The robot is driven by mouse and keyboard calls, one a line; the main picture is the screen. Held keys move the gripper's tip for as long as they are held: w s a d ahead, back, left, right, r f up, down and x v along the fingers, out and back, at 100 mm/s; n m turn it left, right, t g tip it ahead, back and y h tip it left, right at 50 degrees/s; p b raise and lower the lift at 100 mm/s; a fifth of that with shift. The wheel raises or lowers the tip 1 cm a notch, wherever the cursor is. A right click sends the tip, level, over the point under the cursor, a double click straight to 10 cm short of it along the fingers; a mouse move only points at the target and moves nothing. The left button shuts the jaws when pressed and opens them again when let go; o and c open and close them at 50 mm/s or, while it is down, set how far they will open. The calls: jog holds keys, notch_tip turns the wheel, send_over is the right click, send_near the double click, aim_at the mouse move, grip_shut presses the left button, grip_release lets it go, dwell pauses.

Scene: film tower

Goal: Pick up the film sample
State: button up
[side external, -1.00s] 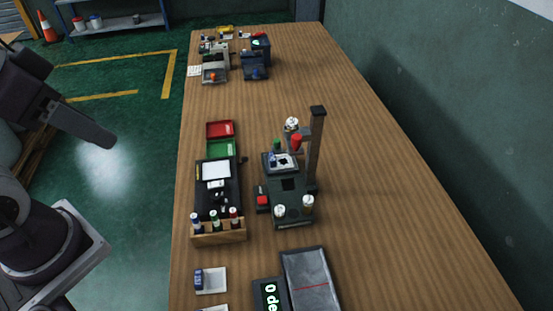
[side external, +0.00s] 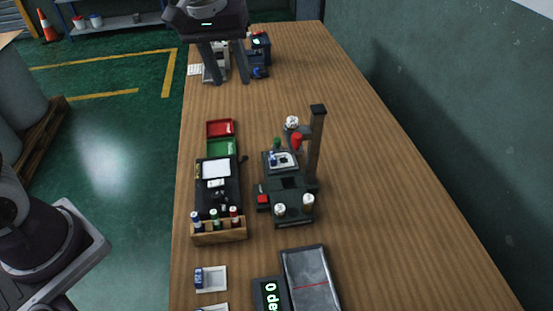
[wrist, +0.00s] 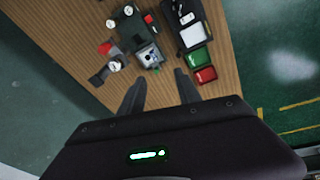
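I cannot tell for certain which item is the film sample. A white flat sheet (side external: 216,169) lies on a black tray (side external: 203,197), and it also shows in the wrist view (wrist: 192,34). A small pale plate with dark marks (side external: 284,160) sits on the dark tower device (side external: 288,191). My gripper (side external: 229,80) is open and empty, raised above the far part of the table. In the wrist view its two fingers (wrist: 157,80) are spread apart, with the tower device and tray beyond them.
Red (side external: 220,128) and green (side external: 221,147) bins stand behind the tray. A wooden rack (side external: 219,234) with small bottles is in front of it. The tower has an upright post (side external: 316,150). A display box (side external: 269,294) and grey plate (side external: 311,280) lie nearer. The table's right side is clear.

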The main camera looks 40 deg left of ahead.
jog(key=w+f+n+g, duration=0.1)
jog(key=w+f, duration=0.4)
jog(key=f, duration=0.2)
jog(key=n+g, duration=0.1)
jog(key=n, duration=0.1)
send_over(272, 155)
notch_tip(272, 155, down, 10)
notch_tip(272, 155, down, 12)
jog(key=shift+r, duration=0.25)
grip_shut()
